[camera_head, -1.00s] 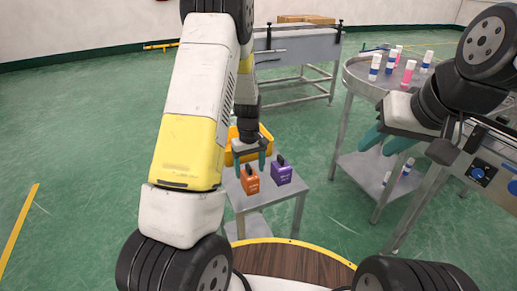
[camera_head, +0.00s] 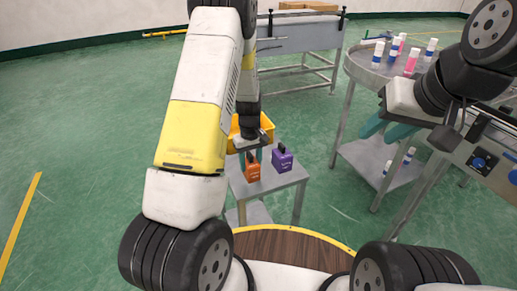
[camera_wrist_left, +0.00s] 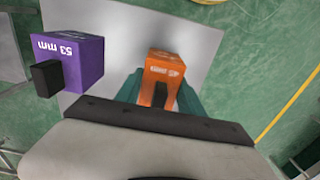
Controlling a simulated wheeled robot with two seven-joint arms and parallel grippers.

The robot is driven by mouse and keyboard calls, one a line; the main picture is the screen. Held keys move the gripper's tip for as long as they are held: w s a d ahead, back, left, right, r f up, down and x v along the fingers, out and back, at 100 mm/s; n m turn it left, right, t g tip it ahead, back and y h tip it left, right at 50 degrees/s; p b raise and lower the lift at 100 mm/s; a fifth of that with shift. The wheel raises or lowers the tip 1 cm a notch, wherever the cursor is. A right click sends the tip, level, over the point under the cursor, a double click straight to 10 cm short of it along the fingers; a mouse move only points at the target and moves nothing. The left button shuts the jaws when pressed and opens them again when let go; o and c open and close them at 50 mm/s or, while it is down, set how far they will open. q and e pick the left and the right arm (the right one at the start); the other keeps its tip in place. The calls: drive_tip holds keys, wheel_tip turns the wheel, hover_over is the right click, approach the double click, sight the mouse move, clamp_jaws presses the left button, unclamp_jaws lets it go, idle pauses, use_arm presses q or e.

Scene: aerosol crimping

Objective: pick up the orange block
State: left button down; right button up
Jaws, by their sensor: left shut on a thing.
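The orange block (camera_head: 252,170) stands on a small grey table (camera_head: 285,180) in the head view. My left gripper (camera_head: 251,158) reaches down over it with teal fingers on either side, shut on the block. The left wrist view shows the orange block (camera_wrist_left: 160,72) with its black handle between the teal fingers, partly hidden by the dark gripper body. The block seems to be at table height; I cannot tell whether it touches the table. My right gripper (camera_head: 385,132) is empty, its teal fingers apart beside the round table.
A purple block (camera_head: 282,160) with a black handle stands just right of the orange block. A yellow bin (camera_head: 265,124) is behind them. A round metal table (camera_head: 370,68) with several bottles stands at the right. A conveyor (camera_head: 300,32) is at the back.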

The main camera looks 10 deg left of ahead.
use_arm(q)
drive_tip(key=shift+r, duration=4.75)
